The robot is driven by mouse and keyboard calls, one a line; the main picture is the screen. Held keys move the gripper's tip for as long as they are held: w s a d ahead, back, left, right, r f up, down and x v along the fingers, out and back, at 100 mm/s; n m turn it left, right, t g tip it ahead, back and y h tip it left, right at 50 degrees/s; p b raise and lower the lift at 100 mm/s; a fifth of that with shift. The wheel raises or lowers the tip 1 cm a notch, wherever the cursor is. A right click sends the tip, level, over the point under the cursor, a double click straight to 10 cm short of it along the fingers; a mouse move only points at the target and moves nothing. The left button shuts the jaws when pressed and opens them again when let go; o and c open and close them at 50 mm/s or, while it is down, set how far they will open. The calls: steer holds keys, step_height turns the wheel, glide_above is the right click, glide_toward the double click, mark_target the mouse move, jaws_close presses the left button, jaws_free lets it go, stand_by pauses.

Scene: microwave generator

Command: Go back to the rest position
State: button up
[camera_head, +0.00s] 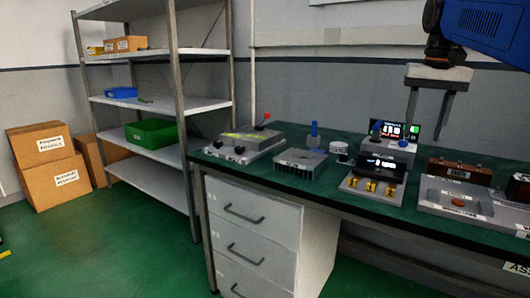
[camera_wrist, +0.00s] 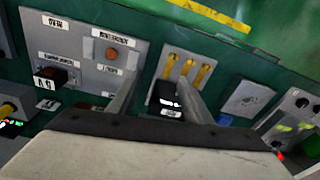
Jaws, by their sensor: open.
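My gripper (camera_head: 425,128) hangs in the air above the right part of the green workbench (camera_head: 332,178), fingers pointing down, open. In the wrist view its two fingers (camera_wrist: 157,84) are apart with nothing gripped between them. A black module with a lit display (camera_head: 382,163) stands on a grey plate with brass contacts (camera_head: 367,187), below and left of the fingers in the head view. The module also shows between the fingers in the wrist view (camera_wrist: 166,98); it looks lower than them and apart.
The bench holds a control box with a red-knobbed lever (camera_head: 240,142), a finned heatsink (camera_head: 302,162), a lit display unit (camera_head: 393,132) and a panel with an orange button (camera_head: 457,200). A metal shelf (camera_head: 160,103) and cardboard boxes (camera_head: 48,163) stand left. Green floor is clear in front.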

steer(key=s+a+f+n+t, duration=0.1)
steer(key=s+a+f, duration=0.2)
steer(key=s+f, duration=0.5)
steer(key=s+a+f+n+t, duration=0.1)
steer(key=s+a+f+n, duration=0.1)
steer(key=s+f, duration=0.5)
steer(key=s+a+f+n+t, duration=0.1)
steer(key=s+a+f, duration=0.4)
steer(key=f, duration=1.1)
steer(key=s+n, duration=0.1)
steer(key=s, duration=0.2)
steer(key=shift+s+f+t, duration=0.3)
steer(key=shift+f, duration=0.1)
